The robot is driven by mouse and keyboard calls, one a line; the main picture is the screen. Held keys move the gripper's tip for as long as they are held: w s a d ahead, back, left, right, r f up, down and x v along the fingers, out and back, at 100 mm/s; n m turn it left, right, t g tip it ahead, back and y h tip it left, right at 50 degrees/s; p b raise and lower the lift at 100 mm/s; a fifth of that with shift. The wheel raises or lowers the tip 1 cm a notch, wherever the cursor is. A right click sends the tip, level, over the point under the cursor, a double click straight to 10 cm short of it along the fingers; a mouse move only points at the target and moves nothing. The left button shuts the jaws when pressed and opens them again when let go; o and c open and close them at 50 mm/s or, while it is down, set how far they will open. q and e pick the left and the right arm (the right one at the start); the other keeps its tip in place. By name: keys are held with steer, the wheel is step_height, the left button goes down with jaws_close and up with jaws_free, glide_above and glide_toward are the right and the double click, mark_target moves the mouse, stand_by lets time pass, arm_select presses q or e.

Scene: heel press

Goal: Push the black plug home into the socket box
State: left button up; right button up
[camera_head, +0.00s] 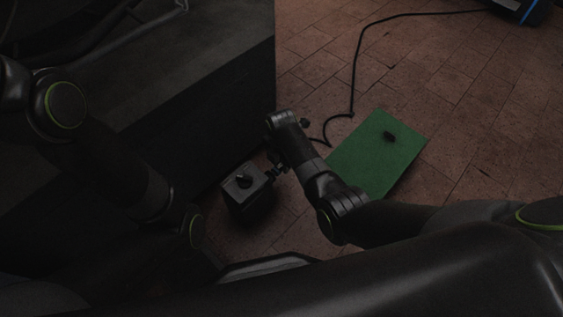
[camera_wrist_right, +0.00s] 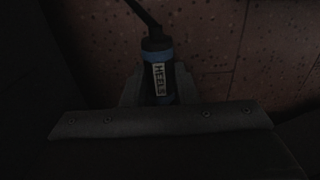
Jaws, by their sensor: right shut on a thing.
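The dark socket box (camera_head: 248,196) stands on the floor, left of my right wrist, with a small black stub (camera_head: 243,181) on its top. Small dark parts lie between the box's right side and my right arm; I cannot tell plug from gripper there. In the right wrist view my right gripper (camera_wrist_right: 158,92) is shut around a dark cylinder (camera_wrist_right: 159,45) with blue bands and a white label. A thin dark stem or cable leaves its upper end. Whether this cylinder is the black plug is unclear. My left arm shows at left; its gripper is out of sight.
A green mat (camera_head: 362,168) lies right of my right arm, with a small black object (camera_head: 389,137) on it. A black cable (camera_head: 354,75) crosses the tiled floor from a blue-lit device (camera_head: 528,10). A large dark block (camera_head: 235,105) borders the box at left.

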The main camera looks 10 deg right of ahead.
mark_target(278, 166)
steer(key=shift+r+p, duration=0.1)
steer(key=shift+p, duration=1)
stand_by(1.1)
steer(key=shift+s+a+p, duration=0.3)
steer(key=shift+a+p, duration=0.05)
steer(key=shift+a, duration=0.15)
stand_by(0.5)
steer(key=o, duration=1)
step_height(278, 166, up, 17)
steer(key=p, duration=1.2)
steer(key=shift+r, duration=0.15)
